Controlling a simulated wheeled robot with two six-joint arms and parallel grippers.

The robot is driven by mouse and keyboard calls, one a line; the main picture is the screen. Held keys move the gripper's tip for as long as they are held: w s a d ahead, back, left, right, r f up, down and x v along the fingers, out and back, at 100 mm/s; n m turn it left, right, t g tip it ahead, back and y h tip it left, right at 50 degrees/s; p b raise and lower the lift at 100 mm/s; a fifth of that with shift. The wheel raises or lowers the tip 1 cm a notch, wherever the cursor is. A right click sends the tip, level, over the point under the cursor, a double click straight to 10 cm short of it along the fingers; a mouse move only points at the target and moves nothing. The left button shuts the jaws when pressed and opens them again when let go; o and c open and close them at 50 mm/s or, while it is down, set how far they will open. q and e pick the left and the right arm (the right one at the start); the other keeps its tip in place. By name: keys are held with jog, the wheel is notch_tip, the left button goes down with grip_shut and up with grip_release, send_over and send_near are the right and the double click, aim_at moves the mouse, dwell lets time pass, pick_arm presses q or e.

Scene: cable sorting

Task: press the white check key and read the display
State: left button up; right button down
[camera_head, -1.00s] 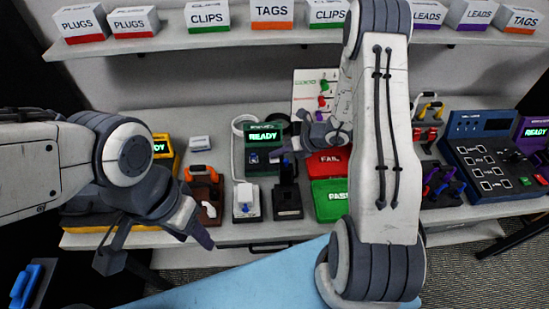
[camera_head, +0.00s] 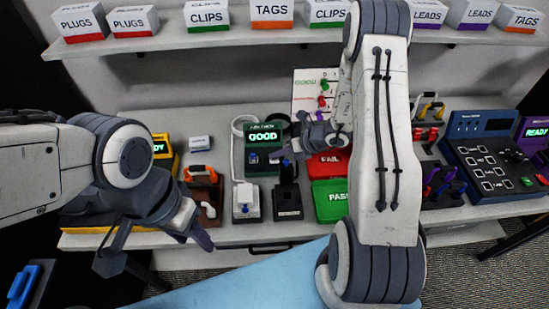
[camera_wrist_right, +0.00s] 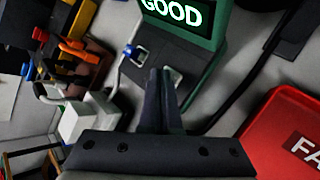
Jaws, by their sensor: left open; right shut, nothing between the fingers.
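The dark green tester (camera_head: 263,165) stands on the bench in the middle of the head view. Its display (camera_head: 263,138) is lit and reads "GOOD"; the same word shows in the right wrist view (camera_wrist_right: 172,13). My right gripper (camera_head: 283,153) is shut and empty, its fingertips low at the tester's front. In the right wrist view the shut fingers (camera_wrist_right: 163,75) point at the tester's front panel, beside a blue and white connector (camera_wrist_right: 133,53). I cannot make out the white check key; the fingertips may cover it. My left gripper (camera_head: 155,248) is open and empty before the bench's front edge.
A white fixture (camera_head: 246,203) and a black fixture (camera_head: 288,205) stand before the tester. A red FAIL tray (camera_head: 323,168) and a green PASS tray (camera_head: 330,205) lie to the right. An orange-handled holder (camera_head: 203,190) stands left. Labelled boxes line the shelf (camera_head: 160,43) above.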

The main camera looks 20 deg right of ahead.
aim_at(277, 160)
jog(key=shift+r+p, duration=0.5)
jog(key=shift+r, duration=0.3)
notch_tip(277, 160, up, 5)
jog(key=p, duration=0.4)
dwell(0.6)
